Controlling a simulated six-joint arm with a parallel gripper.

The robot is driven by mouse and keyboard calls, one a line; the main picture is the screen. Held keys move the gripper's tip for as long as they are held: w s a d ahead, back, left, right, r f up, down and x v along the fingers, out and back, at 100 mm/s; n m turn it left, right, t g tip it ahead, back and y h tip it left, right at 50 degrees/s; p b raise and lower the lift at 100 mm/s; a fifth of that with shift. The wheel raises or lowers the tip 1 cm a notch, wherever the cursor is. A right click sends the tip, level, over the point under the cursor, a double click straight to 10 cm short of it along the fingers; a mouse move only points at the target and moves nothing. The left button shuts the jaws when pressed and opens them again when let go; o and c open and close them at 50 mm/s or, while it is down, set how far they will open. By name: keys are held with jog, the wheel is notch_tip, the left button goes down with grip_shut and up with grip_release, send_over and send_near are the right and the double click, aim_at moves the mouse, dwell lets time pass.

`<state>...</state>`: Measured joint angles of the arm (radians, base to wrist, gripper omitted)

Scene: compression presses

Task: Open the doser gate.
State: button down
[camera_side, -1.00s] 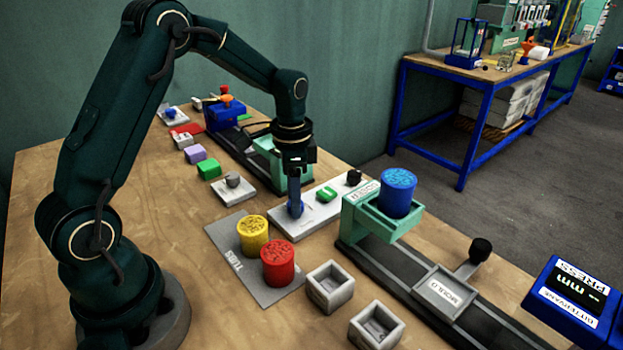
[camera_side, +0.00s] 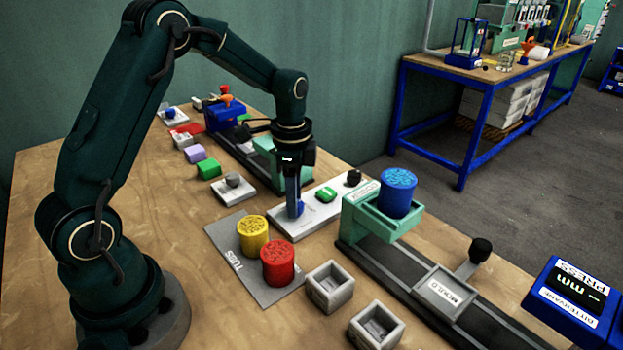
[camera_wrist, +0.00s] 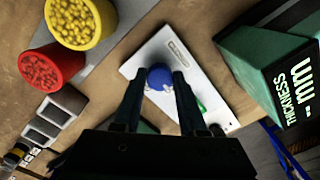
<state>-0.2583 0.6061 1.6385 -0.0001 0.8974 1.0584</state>
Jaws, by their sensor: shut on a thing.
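A blue round knob (camera_wrist: 159,76) sits on a white panel (camera_side: 285,222) on the table. My gripper (camera_side: 294,208) points straight down at the panel's near left end. In the wrist view its two fingers (camera_wrist: 159,78) stand on either side of the knob, shut on it. In the side view the fingers mostly hide the knob. The panel also carries a green button (camera_side: 326,194) and a black knob (camera_side: 354,177). A green labelled stand (camera_side: 385,222) holds a blue tub (camera_side: 397,193). I cannot make out a gate on it.
Yellow (camera_side: 252,236) and red (camera_side: 278,262) tubs stand on a grey mat (camera_side: 226,238), left of the panel. Two grey square moulds (camera_side: 330,287) sit in front. A dark rail (camera_side: 415,290) with a mould carrier and a blue display box (camera_side: 575,302) lie to the right.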

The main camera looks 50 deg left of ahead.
jog(key=shift+c, duration=2.3)
grip_release()
jog(key=shift+r, duration=0.15)
jog(key=shift+r, duration=2.45)
